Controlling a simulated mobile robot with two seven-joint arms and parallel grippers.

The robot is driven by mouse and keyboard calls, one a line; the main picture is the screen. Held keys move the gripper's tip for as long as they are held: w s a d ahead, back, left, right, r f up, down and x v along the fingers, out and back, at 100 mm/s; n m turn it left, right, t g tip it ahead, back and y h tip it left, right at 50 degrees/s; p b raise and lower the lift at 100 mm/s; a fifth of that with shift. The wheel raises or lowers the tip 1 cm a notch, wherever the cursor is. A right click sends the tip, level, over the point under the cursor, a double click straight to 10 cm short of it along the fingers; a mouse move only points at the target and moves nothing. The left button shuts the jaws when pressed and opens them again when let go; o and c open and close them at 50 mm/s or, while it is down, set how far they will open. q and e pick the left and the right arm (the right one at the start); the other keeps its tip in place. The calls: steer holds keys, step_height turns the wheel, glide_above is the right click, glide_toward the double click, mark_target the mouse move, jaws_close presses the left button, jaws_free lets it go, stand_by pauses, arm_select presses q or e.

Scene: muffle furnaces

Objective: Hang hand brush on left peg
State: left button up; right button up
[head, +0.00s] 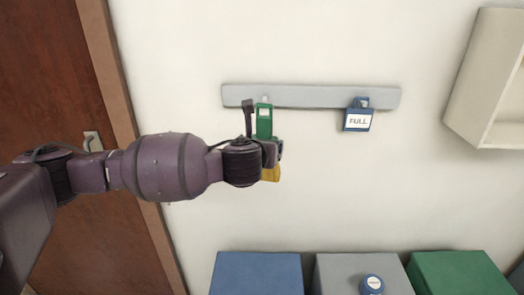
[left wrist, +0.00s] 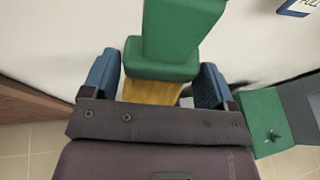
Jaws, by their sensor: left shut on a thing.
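The hand brush (head: 264,120) has a green handle and yellow bristles; it is upright in front of the grey wall rail (head: 310,97), handle end up. A small pale peg tip (head: 265,99) shows at the handle's top; I cannot tell whether the handle is on it. My left gripper (head: 272,153) is shut on the brush near its lower part. In the left wrist view, the blue fingers (left wrist: 157,88) flank the brush (left wrist: 170,40), with the yellow bristles between them. My right gripper is not in view.
A blue tag marked FULL (head: 358,121) hangs at the rail's right end. A cream open shelf (head: 484,75) is at the right. Blue (head: 257,275), grey (head: 335,270) and green (head: 455,272) boxes stand below. A brown door (head: 45,75) is at the left. The wall between is clear.

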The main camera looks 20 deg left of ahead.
arm_select(q)
steer(key=shift+w+a+f+b, duration=0.1)
steer(key=shift+w+a+b, duration=0.2)
steer(key=shift+w+b, duration=0.55)
steer(key=shift+w+a+b, duration=0.25)
steer(key=shift+w+b, duration=0.35)
steer(key=shift+w, duration=0.5)
steer(key=shift+w+a+f+b, duration=0.1)
steer(key=shift+w+a+b, duration=0.2)
steer(key=shift+w+b, duration=0.55)
steer(key=shift+w+a+f, duration=0.1)
steer(key=shift+w+a, duration=0.15)
steer(key=shift+w, duration=0.6)
steer(key=shift+w+a+f, duration=0.1)
steer(key=shift+w+a, duration=0.1)
steer(key=shift+w, duration=0.65)
